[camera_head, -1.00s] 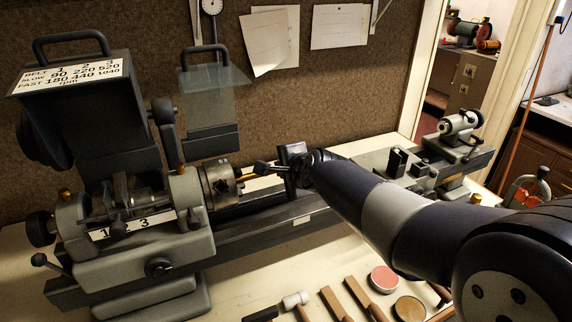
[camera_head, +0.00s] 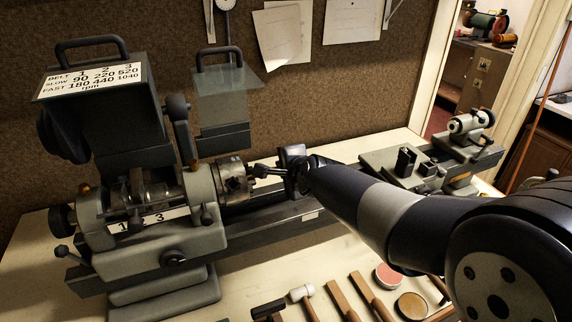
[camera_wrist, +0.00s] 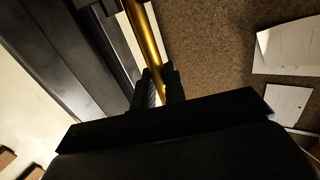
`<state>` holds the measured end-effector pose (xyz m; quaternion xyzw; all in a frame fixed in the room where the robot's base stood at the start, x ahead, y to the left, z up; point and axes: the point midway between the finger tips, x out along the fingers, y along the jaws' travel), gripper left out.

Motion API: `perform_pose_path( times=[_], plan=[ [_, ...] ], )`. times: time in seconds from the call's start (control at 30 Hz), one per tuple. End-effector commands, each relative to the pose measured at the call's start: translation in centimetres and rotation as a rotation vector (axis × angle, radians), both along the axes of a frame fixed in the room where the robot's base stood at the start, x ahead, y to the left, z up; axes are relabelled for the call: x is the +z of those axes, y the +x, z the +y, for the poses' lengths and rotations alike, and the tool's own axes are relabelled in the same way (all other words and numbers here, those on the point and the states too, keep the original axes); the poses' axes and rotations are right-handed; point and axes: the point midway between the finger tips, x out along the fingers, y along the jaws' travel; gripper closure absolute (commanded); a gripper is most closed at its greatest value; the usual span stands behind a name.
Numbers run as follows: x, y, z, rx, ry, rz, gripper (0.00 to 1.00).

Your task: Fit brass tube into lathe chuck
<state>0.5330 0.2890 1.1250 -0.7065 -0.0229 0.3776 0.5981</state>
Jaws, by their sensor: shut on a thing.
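The brass tube (camera_wrist: 148,38) shows in the wrist view, running from between my fingers up and out of the top edge. My gripper (camera_head: 258,172) is shut on it; the fingers (camera_wrist: 159,88) close around the tube's near part. In the head view the gripper tips are right in front of the grey lathe chuck (camera_head: 234,182), with almost no tube showing between them. How deep the tube's far end sits in the chuck is hidden. The chuck is out of the wrist view.
The lathe headstock (camera_head: 150,215) stands left of the chuck. The dark lathe bed (camera_head: 285,216) runs beneath my arm to the carriage and tailstock (camera_head: 465,126) at right. A raised clear guard (camera_head: 226,95) stands behind the chuck. A mallet (camera_head: 303,296) and other tools lie in front.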

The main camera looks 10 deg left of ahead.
Motion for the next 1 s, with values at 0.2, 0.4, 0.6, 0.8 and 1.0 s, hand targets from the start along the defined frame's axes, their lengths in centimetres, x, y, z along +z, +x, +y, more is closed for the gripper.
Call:
perform_pose_path(
  times=[0.2, 0.4, 0.6, 0.8, 1.0],
  plan=[
    [0.0, -0.1, 0.1, 0.0, 0.001, -0.001, 0.77],
    [0.0, -0.1, 0.1, 0.0, 0.001, -0.001, 0.63],
    [0.0, -0.1, 0.1, 0.001, -0.001, 0.0, 0.63],
    [0.8, -1.0, -0.5, 0.001, 0.0, -0.002, 0.63],
    [2.7, -3.4, -2.1, 0.001, 0.002, -0.005, 0.63]
  ],
)
